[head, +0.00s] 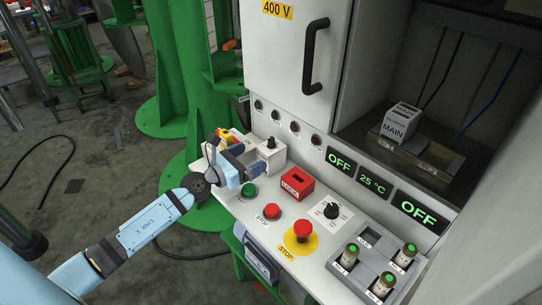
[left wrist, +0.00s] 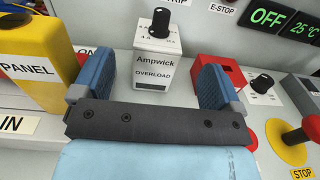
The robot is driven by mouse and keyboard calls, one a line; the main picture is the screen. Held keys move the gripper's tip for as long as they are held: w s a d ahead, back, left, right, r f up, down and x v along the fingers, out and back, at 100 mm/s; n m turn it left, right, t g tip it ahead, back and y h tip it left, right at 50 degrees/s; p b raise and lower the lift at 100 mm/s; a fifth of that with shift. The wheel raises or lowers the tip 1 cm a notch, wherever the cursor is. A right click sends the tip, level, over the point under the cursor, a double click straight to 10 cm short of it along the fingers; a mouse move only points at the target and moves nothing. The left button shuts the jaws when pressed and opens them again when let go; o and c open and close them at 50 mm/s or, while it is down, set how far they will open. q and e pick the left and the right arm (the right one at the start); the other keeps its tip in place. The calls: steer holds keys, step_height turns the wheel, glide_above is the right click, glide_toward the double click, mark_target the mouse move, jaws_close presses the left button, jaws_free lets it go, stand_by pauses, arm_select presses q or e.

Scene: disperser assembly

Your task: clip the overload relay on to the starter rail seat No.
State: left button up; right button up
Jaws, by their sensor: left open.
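The overload relay (left wrist: 153,72) is a white box with a black knob on top, marked "Ampwick OVERLOAD". It stands upright on the panel ledge, also in the head view (head: 271,154). My left gripper (left wrist: 155,82) is open, its blue fingers left and right of the relay in the picture; I cannot tell whether they touch it. In the head view the left gripper (head: 243,163) is close beside the relay. The starter rail (head: 425,150) is in the open cabinet bay at right, with a white MAIN block (head: 402,121) on it. My right gripper is not in view.
A yellow PANEL unit (left wrist: 38,58) is left of the relay. A red LOCK box (head: 297,184), STOP buttons, a knob (head: 331,210) and a grey tray with green-topped parts (head: 365,240) occupy the ledge. The cabinet door (head: 290,60) stands left of the bay. Cables hang inside the bay.

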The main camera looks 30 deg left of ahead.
mark_target(280, 143)
arm_select(q)
steer(key=x, duration=0.3)
steer(key=shift+w+d+f, duration=0.1)
steer(key=shift+w, duration=0.2)
steer(key=x, duration=0.2)
steer(key=f+b+x, duration=0.1)
steer(key=x, duration=0.1)
steer(key=shift+w, duration=0.25)
steer(key=shift+w+d+r, duration=0.1)
steer(key=shift+w+d, duration=0.05)
steer(key=shift+w, duration=0.05)
steer(key=c, duration=1.2)
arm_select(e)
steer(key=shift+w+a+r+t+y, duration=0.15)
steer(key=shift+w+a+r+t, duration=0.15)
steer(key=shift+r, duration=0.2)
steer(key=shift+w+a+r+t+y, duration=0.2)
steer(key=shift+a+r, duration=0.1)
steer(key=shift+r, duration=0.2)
